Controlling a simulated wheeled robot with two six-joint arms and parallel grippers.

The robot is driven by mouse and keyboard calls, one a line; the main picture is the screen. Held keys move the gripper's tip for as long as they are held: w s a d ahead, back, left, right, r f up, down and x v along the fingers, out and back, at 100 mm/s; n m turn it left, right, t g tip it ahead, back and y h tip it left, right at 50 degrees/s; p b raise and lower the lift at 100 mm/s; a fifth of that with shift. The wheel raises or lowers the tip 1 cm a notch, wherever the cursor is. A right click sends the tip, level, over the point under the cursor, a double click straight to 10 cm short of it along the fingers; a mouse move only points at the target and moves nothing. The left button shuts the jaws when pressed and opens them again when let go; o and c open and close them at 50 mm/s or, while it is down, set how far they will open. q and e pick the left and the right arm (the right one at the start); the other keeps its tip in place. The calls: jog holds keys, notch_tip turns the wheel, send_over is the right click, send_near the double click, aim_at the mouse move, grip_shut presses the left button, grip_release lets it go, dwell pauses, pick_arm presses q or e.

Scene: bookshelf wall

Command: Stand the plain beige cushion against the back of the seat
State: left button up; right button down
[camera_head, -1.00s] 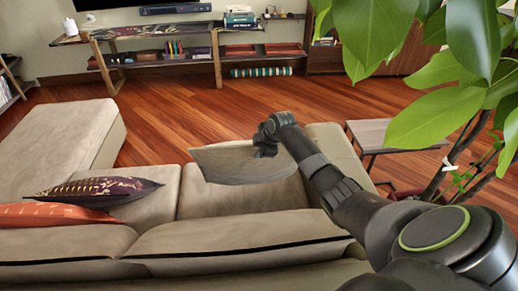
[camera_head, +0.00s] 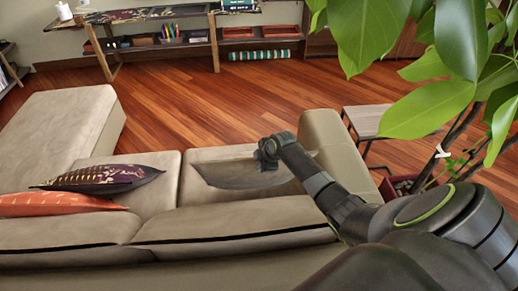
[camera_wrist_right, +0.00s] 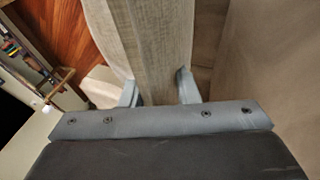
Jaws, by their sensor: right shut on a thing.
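The plain beige cushion (camera_head: 235,174) is over the right seat of the sofa in the head view, its lower part close to the sofa's back (camera_head: 235,225). I cannot tell whether it touches the seat (camera_head: 200,158). My right gripper (camera_head: 268,155) is shut on the cushion's far edge. In the right wrist view the cushion (camera_wrist_right: 152,50) runs between the two fingers of the right gripper (camera_wrist_right: 160,92). My left gripper is in neither view.
A dark patterned cushion (camera_head: 105,178) and an orange cushion (camera_head: 55,204) lie on the sofa's left part. A side table (camera_head: 368,120) stands beyond the right armrest (camera_head: 335,145). Large plant leaves (camera_head: 430,120) hang at the upper right.

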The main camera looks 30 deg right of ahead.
jog(key=s+a+f, duration=0.2)
jog(key=s+f, duration=0.2)
dwell(0.3)
jog(key=c, duration=1)
grip_release()
jog(key=shift+s, duration=0.2)
jog(key=b+v, duration=0.1)
jog(key=v, duration=1.6)
jog(key=shift+r, duration=0.2)
jog(key=shift+s+f, duration=0.1)
